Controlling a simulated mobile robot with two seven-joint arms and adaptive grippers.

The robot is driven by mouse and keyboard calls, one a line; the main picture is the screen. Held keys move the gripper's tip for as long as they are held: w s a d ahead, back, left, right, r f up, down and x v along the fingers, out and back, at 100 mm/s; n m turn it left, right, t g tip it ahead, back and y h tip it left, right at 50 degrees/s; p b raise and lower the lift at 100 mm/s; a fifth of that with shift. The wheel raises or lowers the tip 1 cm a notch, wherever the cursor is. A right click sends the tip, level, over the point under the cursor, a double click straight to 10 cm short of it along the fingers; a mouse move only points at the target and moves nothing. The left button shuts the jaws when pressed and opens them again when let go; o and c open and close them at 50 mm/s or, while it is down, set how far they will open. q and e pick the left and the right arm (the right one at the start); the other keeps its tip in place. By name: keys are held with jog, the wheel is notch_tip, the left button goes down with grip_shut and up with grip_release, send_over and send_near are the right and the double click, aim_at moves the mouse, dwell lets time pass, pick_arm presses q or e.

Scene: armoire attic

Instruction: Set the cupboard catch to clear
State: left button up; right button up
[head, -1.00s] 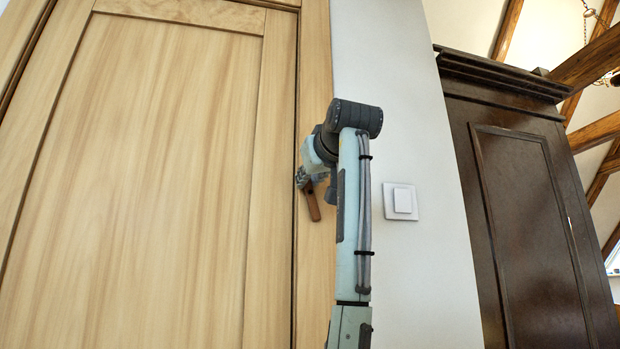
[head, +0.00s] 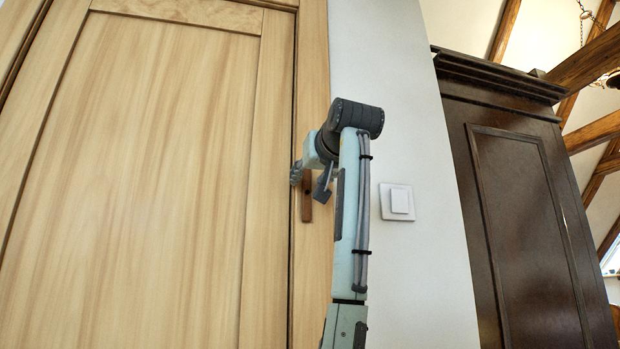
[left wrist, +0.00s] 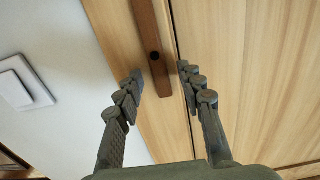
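The cupboard catch (head: 307,205) is a narrow brown wooden bar on the light wooden frame beside the door. It stands about upright, alongside the gap at the door's edge and not across it. In the left wrist view the catch (left wrist: 147,30) shows a dark round pivot and lies parallel to the gap. My left gripper (head: 309,180) is open in front of it. In the left wrist view the left gripper's fingers (left wrist: 159,79) are spread to either side of the bar's end, with room on both sides. The cupboard door (head: 150,180) looks shut. My right gripper is out of view.
A white wall switch (head: 397,202) sits on the pale wall right of the frame. A dark brown armoire (head: 525,220) stands further right. The space before the door is clear apart from my arm.

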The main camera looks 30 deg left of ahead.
pick_arm(q)
jog(key=shift+d, duration=0.1)
jog(key=v, duration=1.2)
jog(key=shift+s, duration=0.1)
jog(key=shift+f, duration=0.1)
